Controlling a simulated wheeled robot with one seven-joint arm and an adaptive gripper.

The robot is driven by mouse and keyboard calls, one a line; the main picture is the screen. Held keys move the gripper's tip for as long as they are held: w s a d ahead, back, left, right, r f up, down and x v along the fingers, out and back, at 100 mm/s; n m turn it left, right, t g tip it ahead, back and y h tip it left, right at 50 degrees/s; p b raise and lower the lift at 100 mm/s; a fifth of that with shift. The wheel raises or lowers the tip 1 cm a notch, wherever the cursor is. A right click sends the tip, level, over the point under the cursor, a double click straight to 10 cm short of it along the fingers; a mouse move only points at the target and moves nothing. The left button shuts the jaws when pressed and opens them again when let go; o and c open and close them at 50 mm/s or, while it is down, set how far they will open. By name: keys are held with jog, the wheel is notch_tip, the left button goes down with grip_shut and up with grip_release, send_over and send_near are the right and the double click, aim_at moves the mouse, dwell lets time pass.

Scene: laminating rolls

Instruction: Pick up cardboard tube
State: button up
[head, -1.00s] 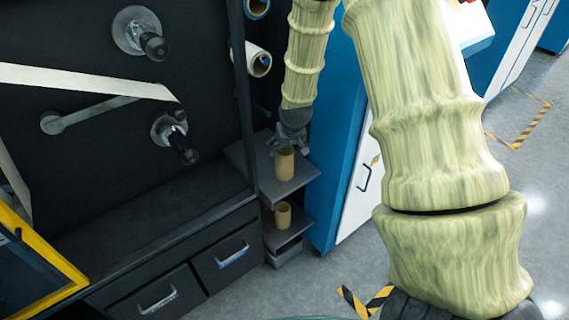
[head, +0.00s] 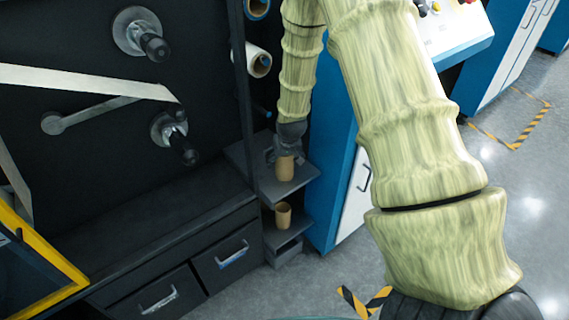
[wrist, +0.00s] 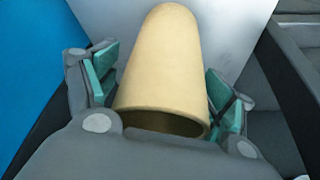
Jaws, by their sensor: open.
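A tan cardboard tube (head: 285,169) stands upright on the upper grey shelf in the head view. In the wrist view the tube (wrist: 165,75) fills the middle, its open end facing the camera. My gripper (head: 284,152) is at the tube's top in the head view. In the wrist view my open gripper (wrist: 160,95) has its teal finger pads on either side of the tube, with a small gap at the right and the left pad close to it. A second cardboard tube (head: 283,214) stands on the lower shelf.
The upper shelf (head: 262,188) sits between a dark machine panel (head: 80,140) and a blue cabinet side (head: 335,150). Film rolls (head: 257,62) hang above it. Drawers (head: 225,252) are at the lower left. Grey floor is open at the right.

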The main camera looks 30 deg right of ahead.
jog(key=c, duration=0.9)
jog(key=shift+r, duration=0.55)
jog(key=s+a+r, duration=0.1)
jog(key=s, duration=0.4)
jog(key=s+a+r, duration=0.1)
jog(key=s+a, duration=0.1)
jog(key=s, duration=0.3)
jog(key=s+a+r+b, duration=0.1)
jog(key=s+r, duration=0.1)
jog(key=s, duration=0.3)
jog(key=shift+s+a, duration=0.2)
jog(key=shift+a, duration=0.05)
